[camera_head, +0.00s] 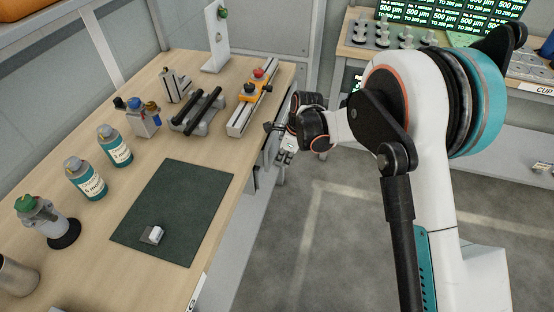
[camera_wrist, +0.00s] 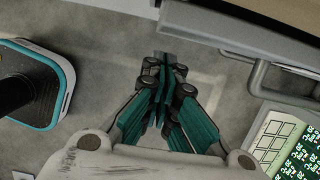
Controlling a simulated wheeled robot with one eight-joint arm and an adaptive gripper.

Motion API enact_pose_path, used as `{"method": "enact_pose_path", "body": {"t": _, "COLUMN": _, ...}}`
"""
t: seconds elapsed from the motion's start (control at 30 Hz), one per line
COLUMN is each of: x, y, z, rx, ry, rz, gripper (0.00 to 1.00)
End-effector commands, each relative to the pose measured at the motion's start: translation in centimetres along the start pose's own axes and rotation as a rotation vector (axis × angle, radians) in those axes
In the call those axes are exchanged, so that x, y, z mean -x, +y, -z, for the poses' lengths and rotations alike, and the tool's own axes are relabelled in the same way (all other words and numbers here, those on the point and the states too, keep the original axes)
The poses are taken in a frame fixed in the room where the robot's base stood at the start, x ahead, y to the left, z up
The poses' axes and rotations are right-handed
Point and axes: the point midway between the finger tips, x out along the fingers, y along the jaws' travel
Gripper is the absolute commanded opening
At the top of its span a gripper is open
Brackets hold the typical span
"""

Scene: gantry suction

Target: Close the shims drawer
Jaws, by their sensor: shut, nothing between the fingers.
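My gripper (camera_head: 279,131) is at the right edge of the workbench, beside the grey drawer fronts (camera_head: 271,150) under the bench top. In the wrist view my gripper (camera_wrist: 168,62) has its fingers together with nothing between them. A grey bar handle (camera_wrist: 262,78) and a label panel (camera_wrist: 284,140) with a grid and green text show at the right of the wrist view, apart from the fingertips. My arm and gripper hide part of the drawer area. I cannot read which drawer is the shims drawer, nor tell how far it is open.
The workbench (camera_head: 141,140) carries a dark green mat (camera_head: 190,195) with a small block (camera_head: 153,235), bottles (camera_head: 85,178), and an orange-topped fixture (camera_head: 250,95). A second bench (camera_head: 350,45) with screens stands behind. The floor (camera_head: 320,250) right of the workbench is clear.

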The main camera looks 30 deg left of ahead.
Motion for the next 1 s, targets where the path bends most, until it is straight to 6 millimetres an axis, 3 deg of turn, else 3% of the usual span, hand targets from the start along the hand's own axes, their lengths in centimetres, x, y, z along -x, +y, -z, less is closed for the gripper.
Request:
{"method": "enact_pose_path", "body": {"t": 0.1, "x": 0.6, "y": -1.0, "z": 3.0, "rx": -0.005, "ry": 0.000, "rz": 0.001, "gripper": 0.00}}
{"method": "enact_pose_path", "body": {"t": 0.3, "x": 5.8, "y": -0.8, "z": 2.4, "rx": 0.000, "ry": 0.000, "rz": 0.000, "gripper": 0.00}}
{"method": "enact_pose_path", "body": {"t": 0.5, "x": 9.1, "y": -0.8, "z": 2.4, "rx": 0.000, "ry": 0.000, "rz": -0.001, "gripper": 0.00}}
{"method": "enact_pose_path", "body": {"t": 0.7, "x": 10.5, "y": -1.2, "z": 2.6, "rx": -0.001, "ry": -0.007, "rz": -0.001, "gripper": 0.00}}
{"method": "enact_pose_path", "body": {"t": 0.9, "x": 10.6, "y": -5.5, "z": 4.2, "rx": -0.004, "ry": -0.105, "rz": -0.001, "gripper": 0.00}}
{"method": "enact_pose_path", "body": {"t": 1.0, "x": 10.4, "y": -6.6, "z": 4.5, "rx": -0.001, "ry": -0.134, "rz": 0.000, "gripper": 0.00}}
